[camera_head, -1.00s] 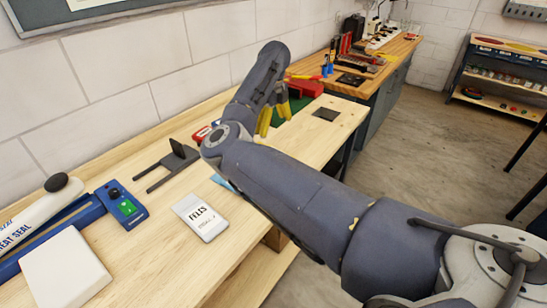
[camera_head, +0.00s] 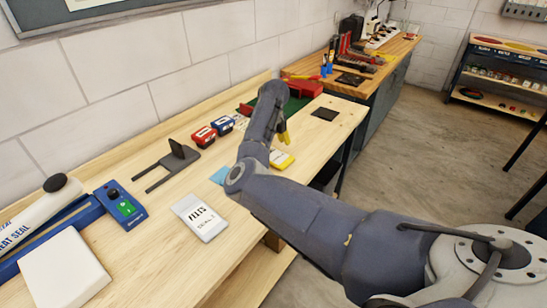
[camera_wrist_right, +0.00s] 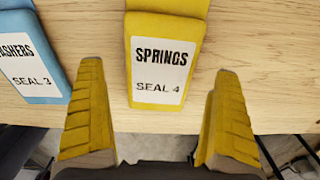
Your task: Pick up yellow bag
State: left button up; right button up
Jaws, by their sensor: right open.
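The yellow bag (camera_wrist_right: 166,25) lies flat on the wooden bench in the right wrist view, with a white label reading SPRINGS, SEAL 4. In the head view the yellow bag (camera_head: 282,160) shows partly, just beyond my right arm, which hides some of it. My right gripper (camera_head: 284,134) is open and empty above the bench. In the wrist view its yellow fingers stand one on each side of the bag's near end, apart from it. My left gripper is in no view.
A blue bag (camera_wrist_right: 30,55) labelled SEAL 3 lies left of the yellow one. A white FELTS bag (camera_head: 202,217) lies nearer on the bench. Red and blue boxes (camera_head: 205,136) and a dark forked stand (camera_head: 176,160) sit toward the wall. The bench edge is close to the bags.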

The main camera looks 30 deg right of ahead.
jog(key=shift+f, duration=1.2)
jog(key=c, duration=1.2)
